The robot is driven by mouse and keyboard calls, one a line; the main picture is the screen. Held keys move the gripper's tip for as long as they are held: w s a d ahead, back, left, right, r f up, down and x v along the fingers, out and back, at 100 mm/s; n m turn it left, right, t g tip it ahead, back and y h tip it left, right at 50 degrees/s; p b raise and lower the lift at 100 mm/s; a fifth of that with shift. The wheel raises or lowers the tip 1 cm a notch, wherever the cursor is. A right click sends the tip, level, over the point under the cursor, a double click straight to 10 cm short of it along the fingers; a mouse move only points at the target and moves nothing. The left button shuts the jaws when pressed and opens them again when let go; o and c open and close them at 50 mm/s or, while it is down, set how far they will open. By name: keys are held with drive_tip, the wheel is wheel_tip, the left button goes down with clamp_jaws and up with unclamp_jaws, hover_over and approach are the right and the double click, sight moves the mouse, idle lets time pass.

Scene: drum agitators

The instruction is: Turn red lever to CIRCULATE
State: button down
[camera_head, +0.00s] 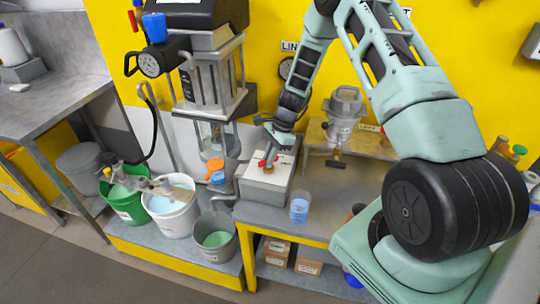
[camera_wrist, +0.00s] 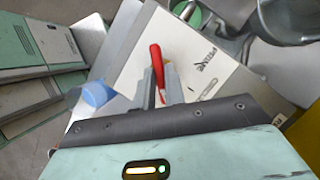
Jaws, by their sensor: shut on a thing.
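The red lever (camera_wrist: 156,62) rises from the pale top plate of a grey box (camera_wrist: 200,75). In the wrist view the lever sits between the two fingers of my gripper (camera_wrist: 161,85), which is shut on it. In the head view my gripper (camera_head: 269,154) reaches down over the box (camera_head: 267,185), and a little red of the lever (camera_head: 263,163) shows at the fingertips. Dark lettering that looks like PRIME stands on the plate right of the lever. A CIRCULATE marking cannot be made out, and the lever's base is partly hidden by the fingers.
A cup of blue liquid (camera_head: 299,208) stands right of the box on the grey bench. Left are a grey pail (camera_head: 215,238), a white bucket (camera_head: 170,210) and a green bucket (camera_head: 125,205). A metal pump (camera_head: 345,108) stands behind, on a shelf.

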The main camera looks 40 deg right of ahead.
drive_tip(key=shift+n, duration=0.3)
drive_tip(key=n+g+b, duration=0.1)
drive_tip(key=n, duration=0.1)
drive_tip(key=n+g+b, duration=0.1)
drive_tip(key=n, duration=0.1)
drive_tip(key=shift+w+f, duration=0.1)
drive_tip(key=shift+w, duration=0.1)
drive_tip(key=shift+n+g+h+b, duration=0.5)
drive_tip(key=shift+n+g+b, duration=0.1)
drive_tip(key=shift+n, duration=1.5)
drive_tip(key=c, duration=1.5)
unclamp_jaws()
drive_tip(key=shift+o, duration=0.2)
drive_tip(key=b+v, duration=0.4)
drive_tip(key=v, duration=1.3)
drive_tip(key=shift+w+r, duration=0.2)
drive_tip(key=shift+r, duration=0.15)
drive_tip(key=shift+a, duration=0.1)
